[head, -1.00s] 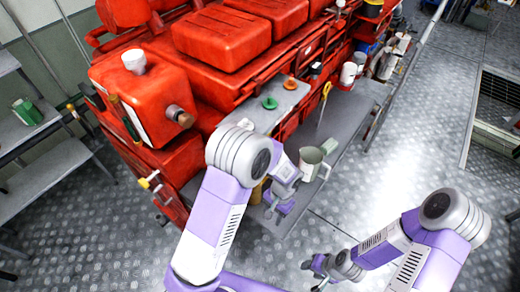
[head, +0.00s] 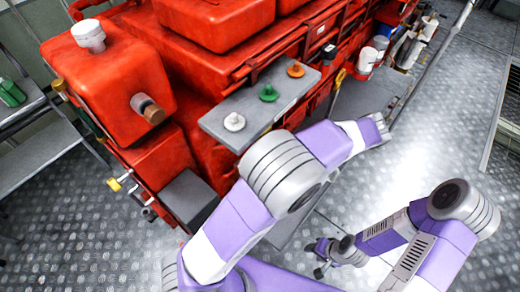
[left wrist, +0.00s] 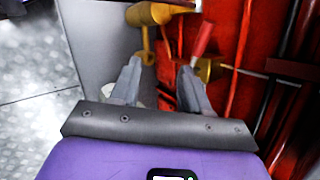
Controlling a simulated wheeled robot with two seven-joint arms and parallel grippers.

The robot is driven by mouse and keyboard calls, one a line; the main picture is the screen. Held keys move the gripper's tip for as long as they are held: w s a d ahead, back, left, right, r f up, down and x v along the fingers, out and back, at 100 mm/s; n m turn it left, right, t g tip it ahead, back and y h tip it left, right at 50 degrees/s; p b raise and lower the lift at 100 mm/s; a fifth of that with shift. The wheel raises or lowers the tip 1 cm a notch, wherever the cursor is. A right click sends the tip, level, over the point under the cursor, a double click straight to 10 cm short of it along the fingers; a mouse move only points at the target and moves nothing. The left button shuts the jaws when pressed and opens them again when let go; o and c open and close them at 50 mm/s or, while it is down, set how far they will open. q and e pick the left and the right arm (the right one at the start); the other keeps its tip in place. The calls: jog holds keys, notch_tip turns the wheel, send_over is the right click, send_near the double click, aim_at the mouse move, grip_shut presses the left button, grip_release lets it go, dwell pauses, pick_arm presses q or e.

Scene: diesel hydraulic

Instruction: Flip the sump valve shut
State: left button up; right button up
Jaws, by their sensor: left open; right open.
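In the left wrist view, a red lever (left wrist: 203,40) stands tilted on a brass fitting (left wrist: 207,68) beside the red engine; this looks like the sump valve. A second brass piece (left wrist: 152,14) sits at the top. My left gripper (left wrist: 160,82) is open, its fingertips pointing towards these parts, with the right finger close to the red lever's foot; contact cannot be told. In the head view, the left gripper is hidden, and my left arm reaches right across the engine's side. My right gripper (head: 326,256) is open and empty over the floor.
The red engine (head: 113,82) fills the upper left. A grey shelf (head: 226,108) on its side holds white (head: 234,122), green (head: 268,93) and orange (head: 295,70) caps. Yellow-handled fittings (head: 120,182) stick out low at its front.

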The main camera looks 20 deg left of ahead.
pick_arm(q)
jog(key=a+f+b, duration=0.1)
jog(key=a, duration=0.3)
jog(key=a+f+b, duration=0.2)
jog(key=a, duration=0.3)
jog(key=a+f+b, duration=0.1)
jog(key=a, duration=0.4)
jog(key=shift+f, duration=0.2)
jog(key=shift+b+x, duration=0.4)
jog(key=shift+x, duration=0.4)
jog(key=shift+r, duration=0.1)
pick_arm(e)
jog(key=f, duration=0.3)
jog(key=w+f, duration=0.1)
jog(key=f, duration=0.1)
jog(key=shift+f, duration=0.4)
pick_arm(q)
grip_shut()
